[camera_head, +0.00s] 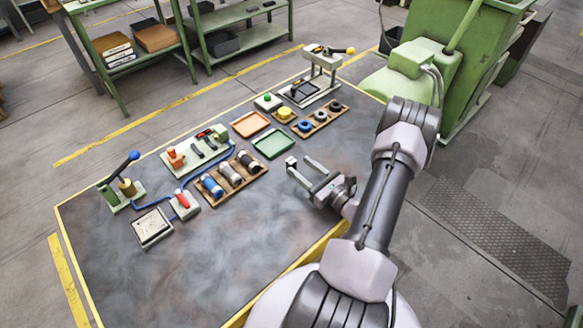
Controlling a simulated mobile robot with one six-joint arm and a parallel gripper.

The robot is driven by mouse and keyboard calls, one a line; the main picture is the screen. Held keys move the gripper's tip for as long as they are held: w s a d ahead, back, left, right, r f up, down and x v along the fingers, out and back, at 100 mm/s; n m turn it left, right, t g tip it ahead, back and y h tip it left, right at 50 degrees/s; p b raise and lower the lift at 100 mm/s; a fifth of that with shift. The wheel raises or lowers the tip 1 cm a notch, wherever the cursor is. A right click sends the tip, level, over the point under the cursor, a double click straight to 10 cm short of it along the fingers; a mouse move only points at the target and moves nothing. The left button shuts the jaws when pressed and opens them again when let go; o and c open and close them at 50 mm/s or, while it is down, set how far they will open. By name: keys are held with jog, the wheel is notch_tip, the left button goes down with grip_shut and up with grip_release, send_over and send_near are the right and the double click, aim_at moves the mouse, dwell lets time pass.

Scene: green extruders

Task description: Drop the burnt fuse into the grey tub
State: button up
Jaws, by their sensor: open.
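My gripper (299,161) is open and empty above the right part of the dark table, to the right of a wooden rack (211,203). The rack holds three upright cylinders: a blue-banded one (212,187), a brownish-grey one (230,174) and a dark one (249,161). A pale green board (180,164) behind the rack carries an orange block, small dark parts and a green block. I cannot tell which part is the burnt fuse. A flat grey square piece (152,227) lies at the front left. I cannot tell whether it is the grey tub.
An orange tray (250,123) and a green tray (272,143) lie beyond my gripper. A lever device (112,194), a red-switch box (184,204) with blue cable, a ring rack (321,120) and a clamp (322,67) stand around. The table's front middle is clear.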

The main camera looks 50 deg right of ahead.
aim_at(292, 160)
jog(key=w, duration=0.3)
jog(key=shift+w+d+b, duration=0.1)
jog(key=shift+w+b, duration=0.25)
jog(key=shift+w, duration=0.05)
jog(key=shift+s, duration=0.1)
grip_shut()
